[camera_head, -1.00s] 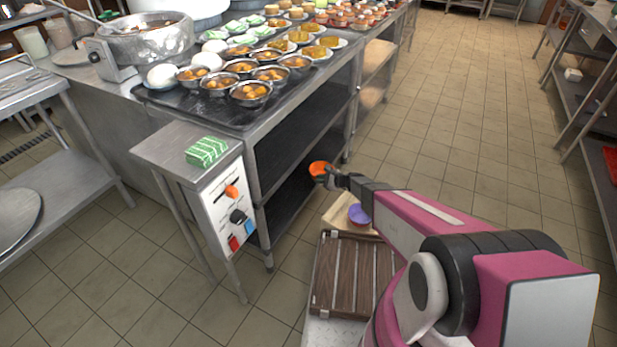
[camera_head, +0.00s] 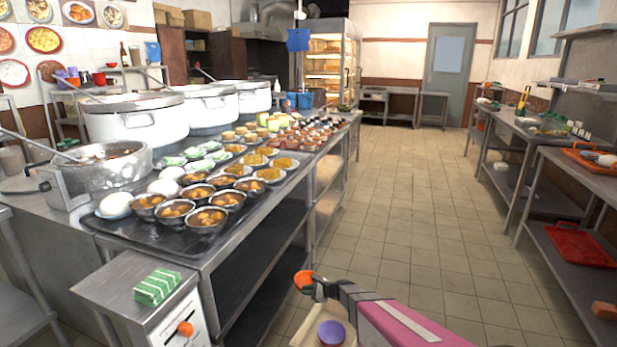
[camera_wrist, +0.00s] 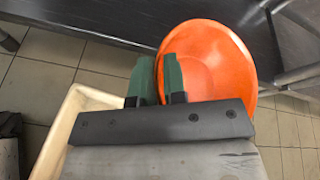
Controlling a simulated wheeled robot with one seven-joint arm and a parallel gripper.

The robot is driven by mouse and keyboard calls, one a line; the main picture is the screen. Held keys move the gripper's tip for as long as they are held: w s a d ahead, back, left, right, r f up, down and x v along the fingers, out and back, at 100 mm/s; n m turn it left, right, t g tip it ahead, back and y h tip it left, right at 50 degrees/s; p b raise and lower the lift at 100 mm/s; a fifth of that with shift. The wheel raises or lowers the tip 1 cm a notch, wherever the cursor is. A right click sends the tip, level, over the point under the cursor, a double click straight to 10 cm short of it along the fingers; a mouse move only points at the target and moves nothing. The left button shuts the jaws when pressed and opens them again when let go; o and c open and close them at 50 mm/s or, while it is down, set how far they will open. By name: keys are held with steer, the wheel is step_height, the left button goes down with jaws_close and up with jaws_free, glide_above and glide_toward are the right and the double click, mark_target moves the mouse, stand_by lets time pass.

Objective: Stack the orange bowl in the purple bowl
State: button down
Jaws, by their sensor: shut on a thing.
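The orange bowl (camera_head: 303,281) is held in my gripper (camera_head: 318,286), above the floor beside the counter. The wrist view shows the orange bowl (camera_wrist: 222,62) large, with the green-padded fingers of my gripper (camera_wrist: 158,80) shut on its near rim. The purple bowl (camera_head: 331,333) sits lower, by the bottom edge of the head view, in a pale wooden tray (camera_head: 347,318). The orange bowl is apart from it, up and to the left in the picture. The purple bowl does not show in the wrist view.
A steel counter (camera_head: 250,232) with several bowls of food and large pots stands left. A green-striped packet (camera_head: 158,287) lies on a small side stand. The aisle floor (camera_head: 420,220) is clear. Steel shelves with red trays (camera_head: 581,244) stand right.

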steer(key=w+d+r+m+t+h, duration=0.2)
steer(key=w+d+r, duration=0.1)
steer(key=r, duration=0.8)
steer(key=w+d+r+m+t+h, duration=0.1)
steer(key=w+d+r+m+t, duration=0.25)
steer(key=r, duration=0.85)
steer(key=w+d+r+m+t+h, duration=0.15)
steer(key=w+d+r, duration=0.25)
steer(key=r, duration=0.7)
steer(key=s+d+r+m+h, duration=0.1)
steer(key=d+r+m+h, duration=0.1)
steer(key=r, duration=0.8)
steer(key=s+d+r+m+t+h, duration=0.1)
steer(key=d+r+m+h, duration=0.1)
steer(key=r, duration=0.9)
steer(key=s+d+r+m+t+h, duration=0.1)
steer(key=d+r+m+h, duration=0.2)
steer(key=r, duration=0.8)
steer(key=d+h, duration=0.1)
steer(key=d, duration=0.1)
steer(key=shift+d+h, duration=0.3)
steer(key=shift+h, duration=0.05)
steer(key=shift+s+a+r, duration=0.1)
steer(key=shift+s, duration=0.1)
